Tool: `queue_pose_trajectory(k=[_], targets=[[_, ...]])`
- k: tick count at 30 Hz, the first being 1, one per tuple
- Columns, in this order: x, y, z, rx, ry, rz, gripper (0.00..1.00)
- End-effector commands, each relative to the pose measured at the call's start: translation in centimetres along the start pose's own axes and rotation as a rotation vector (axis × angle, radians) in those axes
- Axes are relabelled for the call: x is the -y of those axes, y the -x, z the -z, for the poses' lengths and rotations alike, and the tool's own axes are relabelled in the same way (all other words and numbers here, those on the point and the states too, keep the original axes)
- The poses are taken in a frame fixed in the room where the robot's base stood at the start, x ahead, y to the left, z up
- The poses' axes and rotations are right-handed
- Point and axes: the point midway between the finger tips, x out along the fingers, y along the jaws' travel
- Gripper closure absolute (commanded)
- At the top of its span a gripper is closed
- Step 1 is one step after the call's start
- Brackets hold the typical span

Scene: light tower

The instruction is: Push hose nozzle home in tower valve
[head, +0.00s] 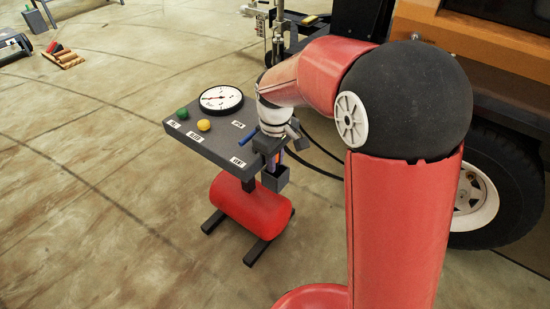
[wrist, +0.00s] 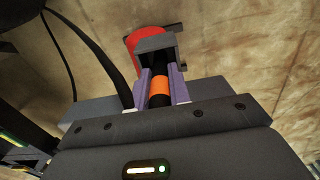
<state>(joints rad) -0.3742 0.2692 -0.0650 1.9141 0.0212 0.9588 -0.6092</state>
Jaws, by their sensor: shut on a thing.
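The hose nozzle, black with an orange band (wrist: 160,92), is between the purple fingers of my gripper (wrist: 162,88) in the wrist view. My gripper is shut on it. The nozzle's black front end reaches the dark grey valve block (wrist: 153,43). How deep it sits there is hidden. In the head view, my gripper (head: 284,155) is at the right edge of the grey panel, close to a dark box (head: 276,180) below it. The nozzle is mostly hidden by my arm there.
The grey panel (head: 190,137) carries a gauge (head: 221,98), green (head: 182,114) and yellow (head: 204,125) knobs and a blue lever (head: 243,138). A red tank (head: 250,205) lies below. A black hose (wrist: 95,52) runs left of the nozzle. A vehicle wheel (head: 480,195) stands right.

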Motion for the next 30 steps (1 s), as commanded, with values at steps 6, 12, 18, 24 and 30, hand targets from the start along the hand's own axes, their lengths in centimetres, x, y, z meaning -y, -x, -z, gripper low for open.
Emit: queue_pose_trajectory(k=[6, 12, 18, 24, 30], targets=[[0.0, -0.2, 0.0, 0.0, 0.0, 0.0, 1.0], [0.0, -0.3, 0.0, 0.0, 0.0, 0.0, 0.66], [0.0, -0.3, 0.0, 0.0, 0.0, 0.0, 0.59], [0.0, -0.5, 0.1, 0.0, 0.001, -0.001, 0.59], [-0.1, 2.9, 0.2, -0.005, 0.0, -0.003, 0.59]])
